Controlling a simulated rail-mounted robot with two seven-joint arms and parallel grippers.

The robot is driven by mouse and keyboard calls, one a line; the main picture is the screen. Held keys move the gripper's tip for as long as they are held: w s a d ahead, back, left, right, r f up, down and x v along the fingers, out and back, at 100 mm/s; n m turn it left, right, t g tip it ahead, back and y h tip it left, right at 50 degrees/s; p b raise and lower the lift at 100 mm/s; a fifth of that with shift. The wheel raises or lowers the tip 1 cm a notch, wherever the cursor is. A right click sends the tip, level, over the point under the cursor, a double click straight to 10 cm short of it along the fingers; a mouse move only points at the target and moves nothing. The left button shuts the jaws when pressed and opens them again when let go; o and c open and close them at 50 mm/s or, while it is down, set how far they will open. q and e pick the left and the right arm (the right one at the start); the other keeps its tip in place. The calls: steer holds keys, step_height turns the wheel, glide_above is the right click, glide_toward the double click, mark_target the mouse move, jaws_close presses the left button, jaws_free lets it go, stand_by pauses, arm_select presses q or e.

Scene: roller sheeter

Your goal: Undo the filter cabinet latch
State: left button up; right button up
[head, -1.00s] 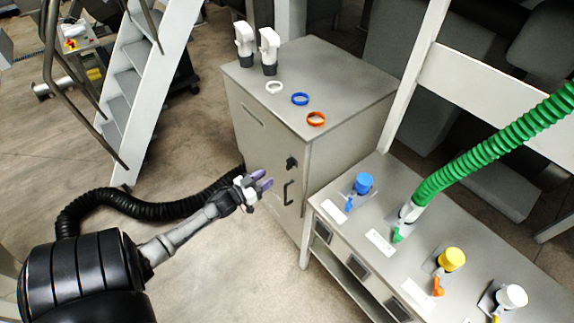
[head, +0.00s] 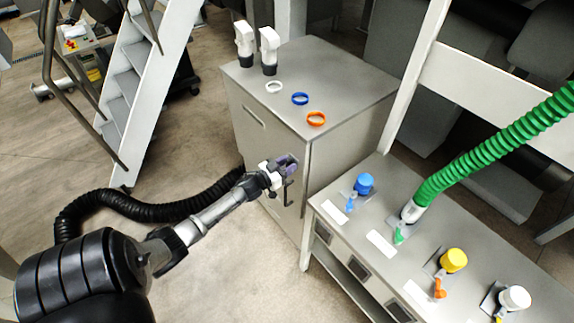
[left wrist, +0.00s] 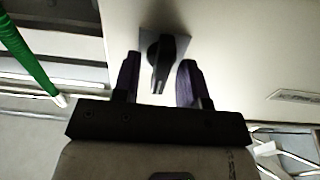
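The filter cabinet (head: 270,130) is a grey box with a door on its front. Its latch (left wrist: 162,62) is a black knob on a dark square plate, seen in the left wrist view. My left gripper (left wrist: 160,82) is open, with one purple-grey finger on each side of the latch knob. I cannot tell whether the fingers touch it. In the head view my left gripper (head: 288,162) is at the door and hides the latch. The black door handle (head: 288,190) shows just below the gripper. My right gripper is not in view.
White, blue and orange rings (head: 316,119) and two white fittings (head: 269,48) stand on the cabinet top. A bench (head: 385,215) with coloured ports and a green hose (head: 490,140) is at the right. A black hose (head: 130,205) lies on the floor.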

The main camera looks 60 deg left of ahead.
arm_select(q)
steer(key=c, duration=0.6)
